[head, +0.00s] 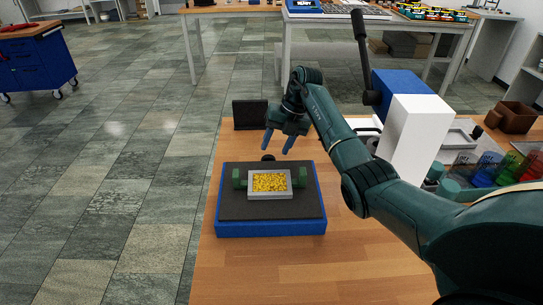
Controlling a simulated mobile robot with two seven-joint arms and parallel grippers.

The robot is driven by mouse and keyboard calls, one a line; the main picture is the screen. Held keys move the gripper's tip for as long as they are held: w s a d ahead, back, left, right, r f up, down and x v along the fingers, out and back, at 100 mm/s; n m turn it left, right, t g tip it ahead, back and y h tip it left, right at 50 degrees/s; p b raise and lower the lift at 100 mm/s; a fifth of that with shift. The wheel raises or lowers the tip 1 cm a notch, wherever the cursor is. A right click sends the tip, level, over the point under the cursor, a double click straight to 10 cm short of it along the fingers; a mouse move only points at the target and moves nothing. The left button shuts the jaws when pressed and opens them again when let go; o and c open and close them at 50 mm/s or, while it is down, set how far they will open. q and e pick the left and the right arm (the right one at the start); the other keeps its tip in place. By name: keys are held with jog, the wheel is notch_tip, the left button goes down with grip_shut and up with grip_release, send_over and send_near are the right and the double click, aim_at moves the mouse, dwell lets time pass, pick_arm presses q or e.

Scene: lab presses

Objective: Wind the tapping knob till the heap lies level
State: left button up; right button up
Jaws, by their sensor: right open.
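A blue-edged device (270,228) with a dark top stands on the wooden table. On it a small grey tray (270,196) holds a heap of yellow grains (269,182), with green blocks (239,178) at its sides. A small dark round knob (268,157) shows at the device's back edge. My right gripper (277,145) hangs open and empty, fingers pointing down, just above and behind the knob, apart from it as far as I can tell. Whether the grains lie level is too small to tell. My left gripper is not in view.
A dark upright panel (250,114) stands behind the device. A white box (411,138), a blue press body with a black lever (362,50), and coloured bins (487,167) stand to the right, partly behind my right arm. The table's front is clear.

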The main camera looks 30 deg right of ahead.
aim_at(271, 157)
jog(key=shift+x, duration=2.65)
jog(key=shift+c, duration=0.6)
jog(key=c, duration=0.6)
